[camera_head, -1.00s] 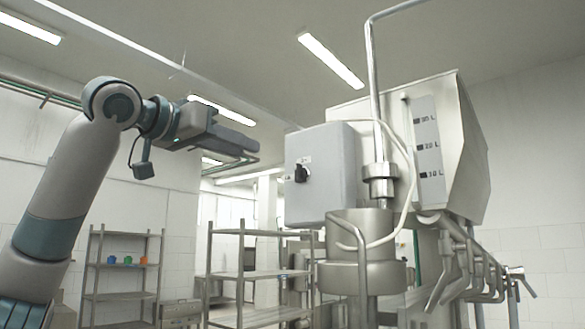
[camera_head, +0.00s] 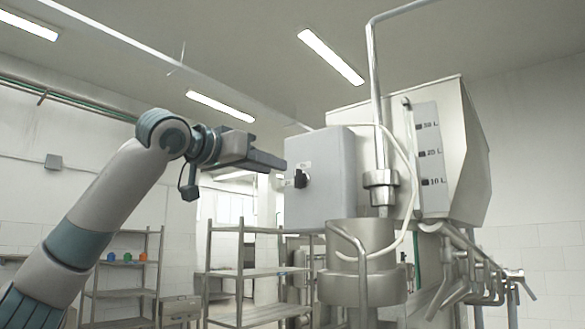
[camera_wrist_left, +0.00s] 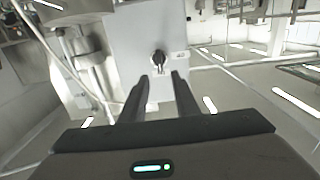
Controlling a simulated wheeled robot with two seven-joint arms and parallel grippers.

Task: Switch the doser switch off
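The doser switch (camera_head: 300,179) is a small black knob on the left face of a grey control box (camera_head: 330,180). In the left wrist view the switch (camera_wrist_left: 158,62) is dark on the pale panel, just beyond the fingertips and roughly in line with the gap between them. My left gripper (camera_head: 284,164) is close to the box, at its left and slightly above the switch in the picture. In the left wrist view the two fingers of the gripper (camera_wrist_left: 162,82) stand apart with nothing between them.
The large metal hopper (camera_head: 450,150) with a litre scale stands behind the box. A vertical pipe (camera_head: 377,110) and a pale hose (camera_head: 405,165) run right of the box. Metal shelves (camera_head: 245,272) stand below.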

